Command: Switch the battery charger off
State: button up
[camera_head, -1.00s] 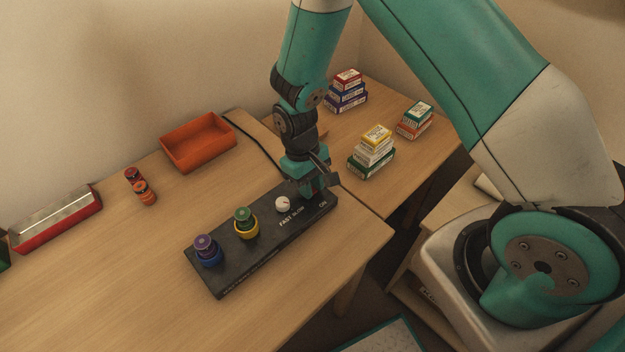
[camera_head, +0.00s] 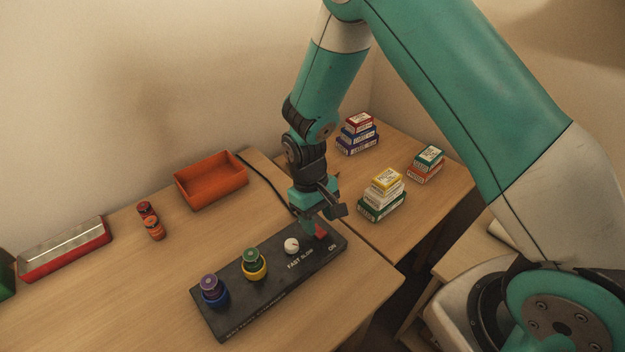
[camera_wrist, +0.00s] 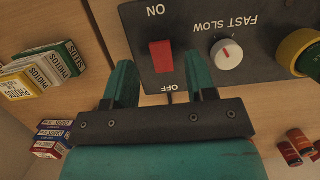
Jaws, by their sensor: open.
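The battery charger (camera_head: 275,291) is a long black box on the desk. Its red rocker switch (camera_wrist: 162,56) shows in the wrist view between the words ON and OFF; in the head view the switch (camera_head: 321,234) is partly hidden by my gripper. A white FAST/SLOW knob (camera_wrist: 227,54) sits beside it. My gripper (camera_head: 312,226) is above the charger's right end. In the wrist view its two fingers (camera_wrist: 163,83) are apart with nothing between them, near the OFF side of the switch. I cannot tell whether a finger touches the charger.
Batteries stand in a blue holder (camera_head: 215,297) and a yellow holder (camera_head: 254,270) on the charger. Stacked boxes (camera_head: 381,196) stand on the right table.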

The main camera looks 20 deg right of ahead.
jog(key=v, duration=1.5)
jog(key=shift+b, duration=0.35)
jog(key=shift+d, duration=0.1)
